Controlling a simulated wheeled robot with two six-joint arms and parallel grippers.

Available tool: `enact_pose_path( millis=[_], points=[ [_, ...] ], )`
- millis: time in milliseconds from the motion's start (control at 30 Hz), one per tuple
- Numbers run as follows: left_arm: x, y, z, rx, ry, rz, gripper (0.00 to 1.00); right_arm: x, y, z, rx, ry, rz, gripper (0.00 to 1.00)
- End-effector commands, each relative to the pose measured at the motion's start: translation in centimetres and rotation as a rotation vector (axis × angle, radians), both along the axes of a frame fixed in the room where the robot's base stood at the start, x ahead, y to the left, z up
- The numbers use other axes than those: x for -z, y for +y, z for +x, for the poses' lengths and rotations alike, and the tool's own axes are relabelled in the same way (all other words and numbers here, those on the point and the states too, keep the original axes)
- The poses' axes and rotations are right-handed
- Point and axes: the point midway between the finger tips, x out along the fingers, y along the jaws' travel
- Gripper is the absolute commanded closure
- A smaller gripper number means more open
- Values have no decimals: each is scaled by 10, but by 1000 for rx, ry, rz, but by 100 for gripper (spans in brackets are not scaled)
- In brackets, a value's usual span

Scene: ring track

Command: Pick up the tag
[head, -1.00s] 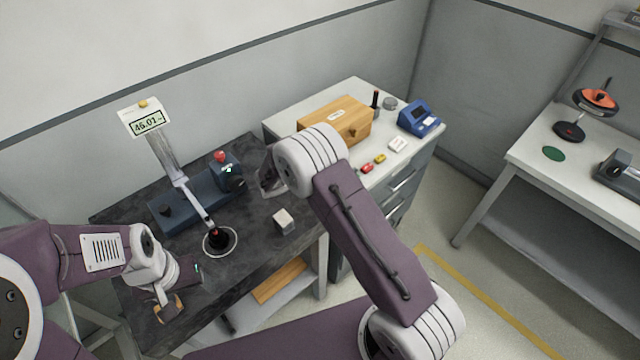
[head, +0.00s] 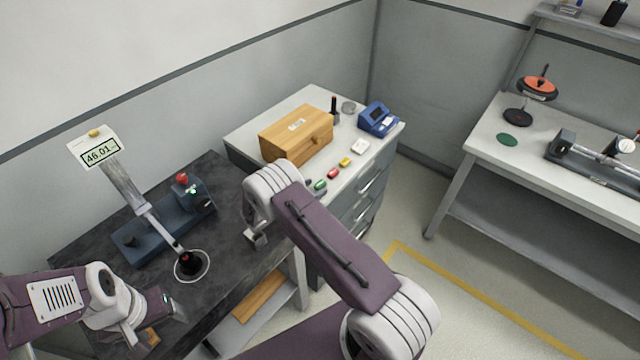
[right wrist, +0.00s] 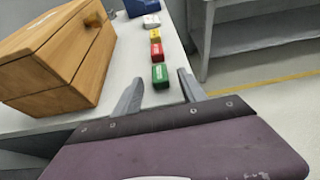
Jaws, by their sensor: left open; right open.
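Small coloured tag-like blocks lie in a row on the white cabinet top: green (head: 320,185), red (head: 333,173) and yellow (head: 345,162). I cannot tell which is the tag. In the right wrist view, the green block (right wrist: 160,73) is nearest, with the red block (right wrist: 157,50) and yellow block (right wrist: 155,35) beyond. My right gripper (right wrist: 160,84) is open and empty, its fingertips just short of the green block and to either side of it. In the head view my arm mostly hides it.
A wooden box (head: 297,137) stands left of the coloured blocks. A white block (head: 360,146) and a blue device (head: 378,119) are behind them. Floor is open right of the cabinet.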

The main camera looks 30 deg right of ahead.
Motion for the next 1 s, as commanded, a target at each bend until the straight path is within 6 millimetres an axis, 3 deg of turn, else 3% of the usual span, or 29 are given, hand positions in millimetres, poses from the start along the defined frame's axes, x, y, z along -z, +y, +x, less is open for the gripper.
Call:
enact_pose_path(
  millis=[100,300,467,500,833,1000],
  points=[
    [-2,0,0,0,0,0,31,4,-9,3,1,0,-1,51],
    [-1,0,0,0,0,0,31,5,-10,4,-1,0,0,51],
    [-1,0,0,0,0,0,31,5,-9,4,-1,0,0,95],
    [-1,0,0,0,0,0,31,4,-9,4,-1,0,0,100],
    [-1,0,0,0,0,0,31,1,-9,4,-1,-1,0,100],
    [3,0,0,0,0,0,31,-21,-9,5,0,-5,1,100]
  ],
)
